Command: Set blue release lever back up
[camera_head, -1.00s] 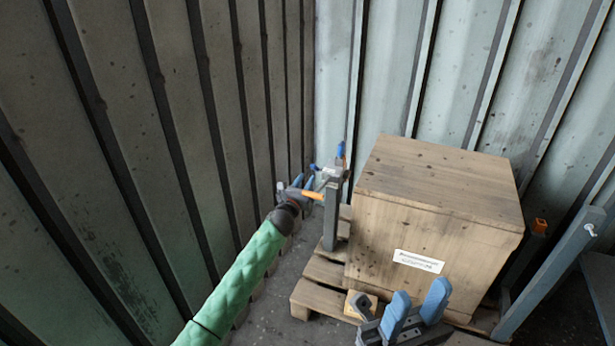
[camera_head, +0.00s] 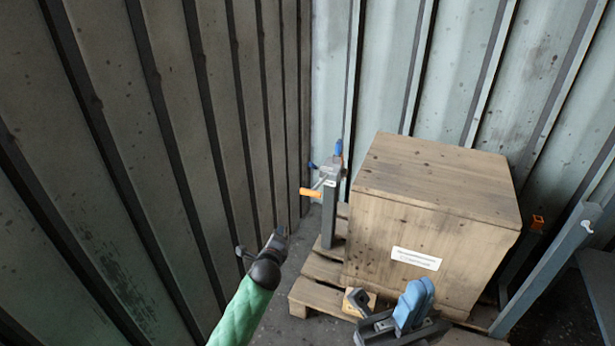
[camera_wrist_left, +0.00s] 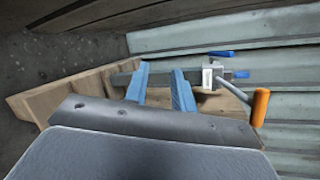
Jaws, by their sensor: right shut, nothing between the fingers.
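A clamp (camera_head: 330,175) sits on top of a grey upright post (camera_head: 328,218) left of the wooden crate. It carries an upright blue tab (camera_head: 338,148), a second small blue piece on its left (camera_head: 311,165), and an orange handle (camera_head: 311,193) pointing left. I cannot tell which blue piece is the release lever. In the left wrist view, blue pieces (camera_wrist_left: 222,53) and the orange handle (camera_wrist_left: 260,107) show right of my fingers. My left gripper (camera_wrist_left: 161,85) is open and empty, apart from the clamp. My right gripper (camera_head: 413,304) is shut and empty in front of the crate.
The wooden crate (camera_head: 430,195) stands on a pallet (camera_head: 310,296) right of the post. A small wooden block (camera_head: 357,302) lies beside my right gripper. A corrugated wall (camera_head: 150,150) is close on the left.

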